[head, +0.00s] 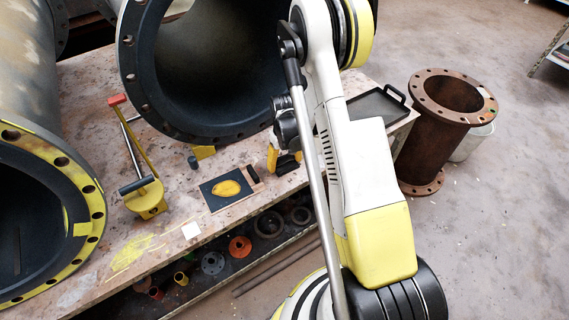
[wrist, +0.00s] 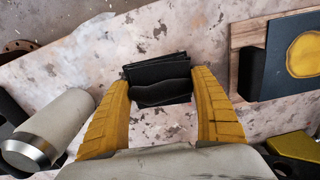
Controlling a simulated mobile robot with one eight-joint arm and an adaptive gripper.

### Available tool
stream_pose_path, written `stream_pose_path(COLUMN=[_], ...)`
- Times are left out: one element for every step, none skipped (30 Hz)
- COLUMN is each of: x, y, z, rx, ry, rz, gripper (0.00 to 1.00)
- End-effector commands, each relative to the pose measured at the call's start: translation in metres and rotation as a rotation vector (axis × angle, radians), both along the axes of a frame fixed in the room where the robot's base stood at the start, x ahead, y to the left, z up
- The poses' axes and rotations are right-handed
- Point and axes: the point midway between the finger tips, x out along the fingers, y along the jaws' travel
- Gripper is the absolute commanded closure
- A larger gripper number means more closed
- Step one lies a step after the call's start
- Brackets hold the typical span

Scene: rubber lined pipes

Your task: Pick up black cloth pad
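The black cloth pad (wrist: 160,92) lies on the worn, paint-spotted bench top, looking like a small folded stack of dark cloth with a wavy front edge. It sits between the two yellow fingers of my gripper (wrist: 162,76) in the wrist view. My gripper is open, with one finger on each side of the pad; the left finger is very close to it, and a small gap shows at the right. I cannot tell whether the left finger touches it. In the head view my gripper (head: 284,158) is low over the bench, partly hidden by my arm.
A wooden board with a dark panel and yellow oval (head: 226,188) lies left of my gripper. A large flanged pipe (head: 130,70) stands behind. A grey cylinder (wrist: 50,130) is at left in the wrist view. A black tray (head: 377,108) is at right.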

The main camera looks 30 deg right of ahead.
Motion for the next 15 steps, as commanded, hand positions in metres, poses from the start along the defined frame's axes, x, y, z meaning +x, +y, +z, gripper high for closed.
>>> stream_pose_path(x=[0.0,0.0,0.0,0.0,0.0,0.0,0.0,0.0,0.0,0.0,0.0,0.0,0.0,0.0,0.0], y=[0.0,0.0,0.0,0.0,0.0,0.0,0.0,0.0,0.0,0.0,0.0,0.0,0.0,0.0,0.0], z=[0.0,0.0,0.0,0.0,0.0,0.0,0.0,0.001,0.002,0.003,0.005,0.008,0.011,0.015,0.02], rx=[0.0,0.0,0.0,0.0,0.0,0.0,0.0,0.0,0.0,0.0,0.0,0.0,0.0,0.0,0.0], ry=[0.0,0.0,0.0,0.0,0.0,0.0,0.0,0.0,0.0,0.0,0.0,0.0,0.0,0.0,0.0], rz=[0.0,0.0,0.0,0.0,0.0,0.0,0.0,0.0,0.0,0.0,0.0,0.0,0.0,0.0,0.0], gripper=[0.56,0.56,0.56,0.56,0.56,0.56,0.56,0.56,0.56,0.56,0.56,0.56,0.56,0.56,0.56])
